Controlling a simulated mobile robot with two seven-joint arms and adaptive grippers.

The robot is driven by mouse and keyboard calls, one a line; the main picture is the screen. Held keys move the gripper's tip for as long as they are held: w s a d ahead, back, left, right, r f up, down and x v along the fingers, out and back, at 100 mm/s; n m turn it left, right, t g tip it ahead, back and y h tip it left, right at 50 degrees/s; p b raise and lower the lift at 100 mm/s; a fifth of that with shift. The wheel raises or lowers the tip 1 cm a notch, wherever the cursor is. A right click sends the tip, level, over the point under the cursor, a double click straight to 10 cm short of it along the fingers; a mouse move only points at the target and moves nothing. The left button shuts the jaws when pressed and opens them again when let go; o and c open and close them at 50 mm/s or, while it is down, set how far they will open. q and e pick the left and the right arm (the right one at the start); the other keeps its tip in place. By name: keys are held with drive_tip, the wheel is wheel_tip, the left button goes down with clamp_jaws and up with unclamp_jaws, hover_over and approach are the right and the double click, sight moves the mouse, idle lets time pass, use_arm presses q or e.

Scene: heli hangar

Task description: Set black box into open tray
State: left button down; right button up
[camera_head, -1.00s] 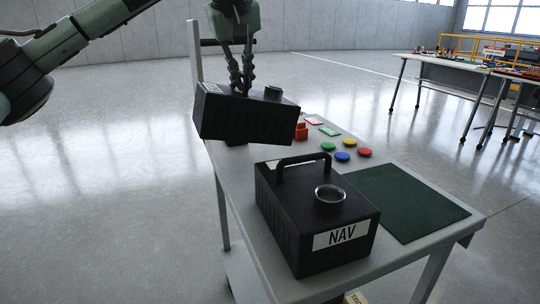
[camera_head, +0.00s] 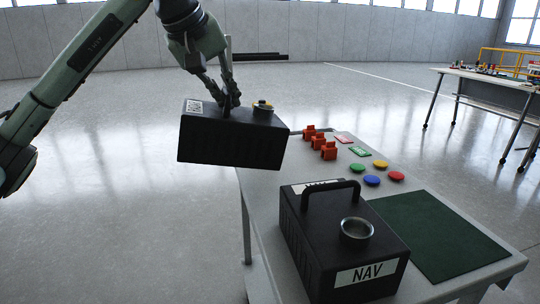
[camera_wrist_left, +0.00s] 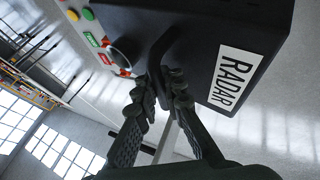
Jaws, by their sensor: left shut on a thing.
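A black box (camera_head: 232,138) with a white RADAR label hangs in the air from my left gripper (camera_head: 229,98), left of the cart's far part. My left gripper is shut on its top handle. In the left wrist view the fingers (camera_wrist_left: 164,92) close around the handle of this box (camera_wrist_left: 205,30), and the RADAR label faces the camera. A second black box (camera_head: 305,235), labelled NAV, stands on the cart with its handle up and a round metal ring on top. I see no open tray in these frames. My right gripper is out of view.
The grey cart top (camera_head: 262,190) carries a dark green mat (camera_head: 440,235), several orange clips (camera_head: 318,141), coloured discs (camera_head: 372,180) and small tags (camera_head: 360,151). Open floor lies left of the cart. A far table (camera_head: 490,88) stands at the right.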

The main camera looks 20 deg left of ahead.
sight(272, 108)
use_arm(q)
drive_tip(key=w+d+f, duration=0.3)
drive_tip(key=w+d, duration=0.1)
drive_tip(key=w, duration=0.1)
drive_tip(key=w+d+f+p, duration=0.1)
drive_tip(key=w+d+f, duration=0.1)
drive_tip(key=d, duration=0.1)
drive_tip(key=shift+w+f, duration=0.25)
drive_tip(key=shift+f, duration=0.05)
drive_tip(key=f, duration=0.5)
drive_tip(key=shift+w+d, duration=0.4)
drive_tip(key=c, duration=2.1)
unclamp_jaws()
drive_tip(key=shift+f, duration=0.15)
drive_tip(key=shift+c, duration=0.2)
drive_tip(key=o, duration=0.5)
drive_tip(key=shift+s, duration=0.1)
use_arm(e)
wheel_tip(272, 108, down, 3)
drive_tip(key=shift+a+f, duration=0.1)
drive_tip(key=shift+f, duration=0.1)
